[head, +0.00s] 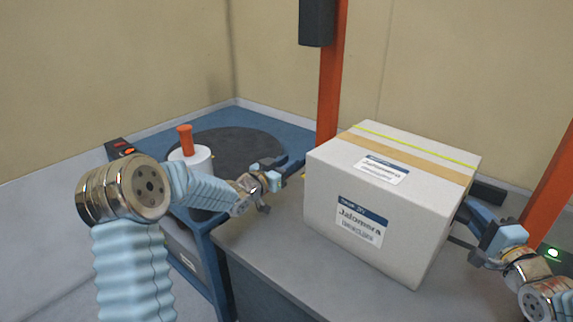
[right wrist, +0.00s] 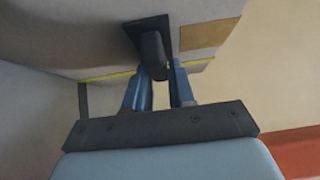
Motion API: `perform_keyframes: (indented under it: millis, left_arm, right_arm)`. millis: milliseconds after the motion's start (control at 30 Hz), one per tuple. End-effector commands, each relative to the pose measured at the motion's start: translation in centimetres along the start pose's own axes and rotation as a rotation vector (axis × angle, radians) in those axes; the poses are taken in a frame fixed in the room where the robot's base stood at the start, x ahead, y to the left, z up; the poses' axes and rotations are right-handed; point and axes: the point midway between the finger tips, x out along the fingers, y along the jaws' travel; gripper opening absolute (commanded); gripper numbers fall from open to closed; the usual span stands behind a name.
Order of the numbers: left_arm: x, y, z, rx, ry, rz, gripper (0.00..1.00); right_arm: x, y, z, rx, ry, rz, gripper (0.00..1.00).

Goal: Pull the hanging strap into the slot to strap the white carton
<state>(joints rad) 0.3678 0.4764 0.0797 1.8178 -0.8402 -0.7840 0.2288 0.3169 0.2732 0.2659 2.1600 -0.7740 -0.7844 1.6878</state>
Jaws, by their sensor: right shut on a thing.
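The white carton (head: 325,196) sits on the grey table, with blue-and-white labels on its top and front. A yellow strap (head: 415,144) runs across its top near the far edge, beside a band of tan tape. In the right wrist view the strap (right wrist: 108,75) shows as a thin yellow line passing behind the fingers. My right gripper (head: 465,212) is at the carton's right side, its fingertips partly hidden. In its wrist view it is shut on a dark block (right wrist: 154,50) close to the carton. My left gripper (head: 299,168) is beside the carton's left side, apparently empty. I cannot make out the slot.
Orange posts (head: 332,85) stand behind the carton and at the right (head: 550,180). A black box (head: 317,22) hangs on the rear post. A dark block (head: 488,193) lies right of the carton. A white cylinder with an orange top (head: 185,140) stands left. The table's front (head: 290,262) is clear.

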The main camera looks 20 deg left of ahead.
Motion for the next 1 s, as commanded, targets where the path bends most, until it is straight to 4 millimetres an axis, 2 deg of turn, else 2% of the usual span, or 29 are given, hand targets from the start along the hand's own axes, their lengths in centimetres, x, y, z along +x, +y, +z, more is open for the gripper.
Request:
perform_keyframes:
  millis: [333,367,533,833,1000]
  left_arm:
    - [0.0,0.0,0.0,0.000,0.000,0.000,0.31]
    - [0.0,0.0,0.0,0.000,0.000,0.000,0.31]
    - [0.0,0.0,0.0,0.000,0.000,0.000,0.31]
    - [0.0,0.0,0.0,0.000,0.000,0.000,0.31]
    - [0.0,0.0,0.2,0.000,0.000,0.000,0.31]
  right_arm:
    - [0.0,0.2,0.1,0.001,-0.001,0.004,0.00]
    - [0.0,0.2,0.1,0.001,-0.001,0.004,0.28]
    - [0.0,0.1,0.0,0.001,-0.001,0.003,0.53]
    - [-0.2,0.0,0.0,0.000,0.000,0.001,0.53]
    - [-2.2,0.1,-0.1,-0.002,0.003,0.002,0.53]
